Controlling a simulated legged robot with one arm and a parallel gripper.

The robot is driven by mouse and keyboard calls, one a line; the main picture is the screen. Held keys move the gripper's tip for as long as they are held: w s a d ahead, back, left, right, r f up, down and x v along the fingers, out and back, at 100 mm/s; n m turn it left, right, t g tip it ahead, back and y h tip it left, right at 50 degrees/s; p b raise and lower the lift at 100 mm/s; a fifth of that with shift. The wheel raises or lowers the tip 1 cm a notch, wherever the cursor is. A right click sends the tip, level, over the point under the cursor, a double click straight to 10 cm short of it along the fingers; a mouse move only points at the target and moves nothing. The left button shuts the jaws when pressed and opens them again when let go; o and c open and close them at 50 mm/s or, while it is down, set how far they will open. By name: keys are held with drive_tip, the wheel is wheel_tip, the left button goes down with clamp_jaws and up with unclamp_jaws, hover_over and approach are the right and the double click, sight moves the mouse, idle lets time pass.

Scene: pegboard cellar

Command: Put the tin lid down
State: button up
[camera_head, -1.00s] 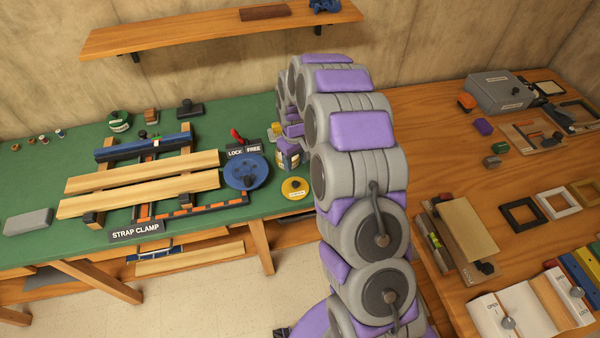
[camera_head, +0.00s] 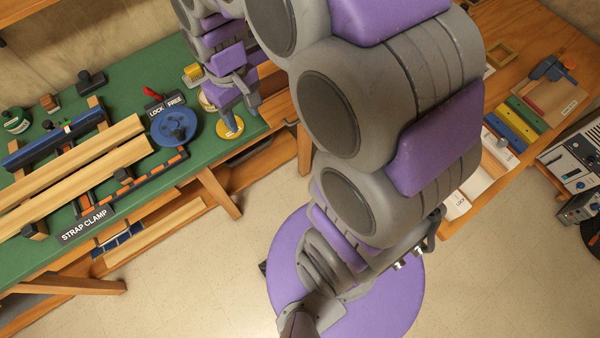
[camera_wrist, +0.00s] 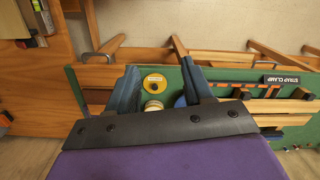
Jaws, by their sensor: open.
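The tin lid is a yellow disc with a dark knob and a white label (camera_head: 229,124). It lies flat on the green bench near its front edge, right of the blue wheel. In the wrist view the lid (camera_wrist: 154,82) shows between my two dark fingers, beside a pale round open-looking tin (camera_wrist: 153,105). In the head view the tin is mostly hidden behind my gripper (camera_head: 237,106). My gripper is open, above and close to the lid; I see no contact. The wrist view shows nothing held between its fingers (camera_wrist: 161,72).
The strap clamp with pale boards (camera_head: 75,175) and the blue wheel (camera_head: 175,126) are left of the lid. A LOCK/FREE sign with a red lever (camera_head: 165,103) stands behind the wheel. A wooden bench (camera_head: 535,60) with colored strips is at the right. Open floor lies in front.

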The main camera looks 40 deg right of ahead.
drive_tip(key=s+r+m, duration=0.2)
drive_tip(key=s+r, duration=0.1)
drive_tip(key=s, duration=1.7)
drive_tip(key=shift+s+d+m+g, duration=0.25)
drive_tip(key=shift+d+m+g, duration=0.05)
drive_tip(key=shift+d+g, duration=0.1)
